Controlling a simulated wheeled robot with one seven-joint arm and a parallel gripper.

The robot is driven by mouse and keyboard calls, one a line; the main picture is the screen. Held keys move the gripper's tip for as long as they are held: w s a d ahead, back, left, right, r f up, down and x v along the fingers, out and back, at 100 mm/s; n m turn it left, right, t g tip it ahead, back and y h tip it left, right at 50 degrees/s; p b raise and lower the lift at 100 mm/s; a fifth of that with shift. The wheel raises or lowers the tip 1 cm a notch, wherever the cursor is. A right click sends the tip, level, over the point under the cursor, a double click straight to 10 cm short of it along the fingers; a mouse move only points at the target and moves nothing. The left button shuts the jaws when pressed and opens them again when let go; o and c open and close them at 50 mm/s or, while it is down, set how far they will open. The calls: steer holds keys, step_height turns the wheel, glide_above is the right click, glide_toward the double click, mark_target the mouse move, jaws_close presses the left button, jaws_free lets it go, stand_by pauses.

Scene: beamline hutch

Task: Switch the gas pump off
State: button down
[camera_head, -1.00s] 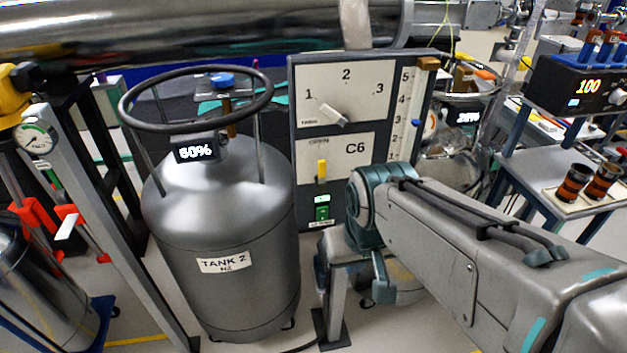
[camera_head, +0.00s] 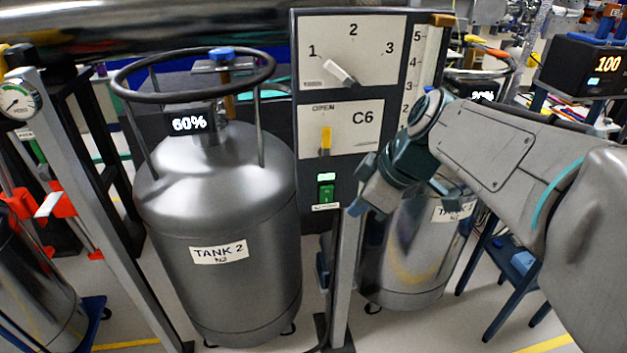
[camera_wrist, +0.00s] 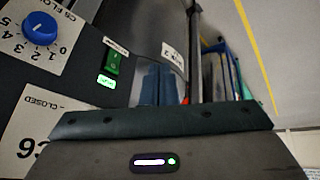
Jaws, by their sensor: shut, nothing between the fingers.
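A green rocker switch (camera_head: 326,193) sits low on the dark control panel (camera_head: 311,181), with a lit green indicator (camera_head: 327,177) above it. Its label is too small to read. The switch also shows in the wrist view (camera_wrist: 113,64), near the lit indicator (camera_wrist: 106,81). My gripper (camera_head: 356,207) is just right of the switch in the head view, apart from it. In the wrist view the bluish fingers (camera_wrist: 159,82) are together and empty, to the right of the switch.
Above the switch are a yellow lever (camera_head: 325,141) marked OPEN and a white selector knob (camera_head: 340,73). A blue dial (camera_wrist: 40,28) shows in the wrist view. Tank 2 (camera_head: 215,220) stands left of the panel, and another tank (camera_head: 405,265) stands behind my gripper.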

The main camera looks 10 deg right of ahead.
steer(key=w+d+n+b, duration=0.1)
steer(key=n, duration=0.1)
steer(key=w+d+n+t+y+b, duration=0.1)
steer(key=w+d+n+b, duration=0.1)
steer(key=n, duration=0.1)
steer(key=shift+w+n+b, duration=0.3)
steer(key=shift+w+b, duration=0.05)
steer(key=shift+w, duration=0.05)
steer(key=shift+f, duration=0.1)
glide_toward(321, 200)
steer(key=shift+s+x, duration=0.2)
steer(key=shift+x, duration=1.95)
steer(key=shift+w+d+f, duration=0.1)
steer(key=shift+d, duration=0.05)
